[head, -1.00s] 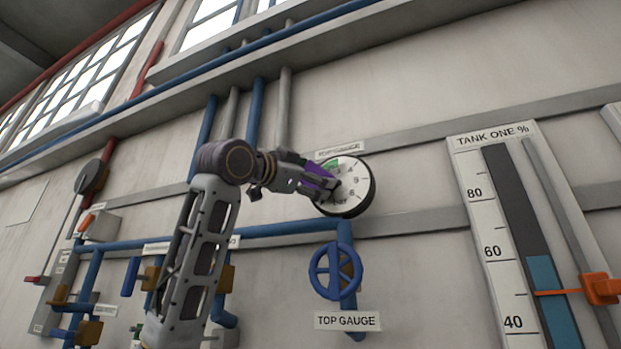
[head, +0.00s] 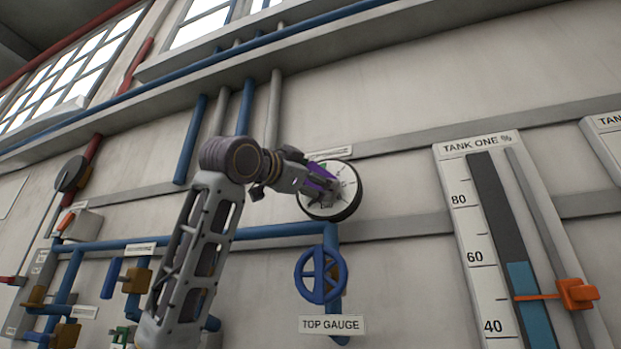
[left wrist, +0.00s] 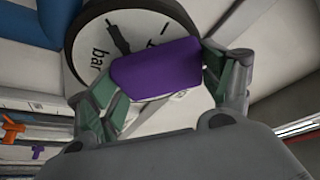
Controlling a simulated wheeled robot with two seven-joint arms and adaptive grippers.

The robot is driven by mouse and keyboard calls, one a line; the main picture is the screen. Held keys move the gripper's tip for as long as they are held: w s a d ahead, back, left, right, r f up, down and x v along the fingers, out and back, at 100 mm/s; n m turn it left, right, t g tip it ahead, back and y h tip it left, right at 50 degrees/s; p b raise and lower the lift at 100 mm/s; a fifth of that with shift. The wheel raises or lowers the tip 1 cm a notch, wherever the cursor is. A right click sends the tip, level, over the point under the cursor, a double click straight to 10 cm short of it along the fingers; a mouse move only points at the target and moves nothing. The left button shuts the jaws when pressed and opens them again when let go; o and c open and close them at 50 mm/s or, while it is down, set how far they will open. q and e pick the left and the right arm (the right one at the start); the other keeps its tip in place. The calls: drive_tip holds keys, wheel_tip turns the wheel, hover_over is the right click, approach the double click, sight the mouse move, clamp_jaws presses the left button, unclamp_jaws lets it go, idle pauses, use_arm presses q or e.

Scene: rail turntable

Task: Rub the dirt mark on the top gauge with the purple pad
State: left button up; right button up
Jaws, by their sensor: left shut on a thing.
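The top gauge (head: 349,203) is a round white dial with a black rim on the wall, above a blue valve wheel and a TOP GAUGE label. My left gripper (head: 325,188) is at the dial's face, shut on the purple pad (left wrist: 155,68). In the left wrist view the pad sits between the two fingers, in front of the dial (left wrist: 153,118). The pad and fingers cover part of the dial, and I cannot make out the dirt mark. I cannot tell whether the pad touches the dial. My right gripper is not in view.
The blue valve wheel (head: 320,274) stands out from the wall below the gauge, on a blue pipe. The TANK ONE scale (head: 478,220) with an orange pointer (head: 575,293) is at the right. The wall between gauge and scale is mostly bare.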

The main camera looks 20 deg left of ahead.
sight(332, 176)
use_arm(q)
drive_tip(key=shift+w+d, duration=0.15)
drive_tip(key=shift+d, duration=1.65)
drive_tip(key=shift+d, duration=0.2)
drive_tip(key=shift+w+d, duration=0.1)
drive_tip(key=shift+d, duration=1.5)
drive_tip(key=shift+s, duration=0.2)
drive_tip(key=shift+s+b, duration=0.3)
drive_tip(key=shift+s, duration=0.15)
drive_tip(key=shift+s+d+b, duration=0.15)
drive_tip(key=shift+s+b, duration=0.35)
drive_tip(key=shift+s, duration=1.85)
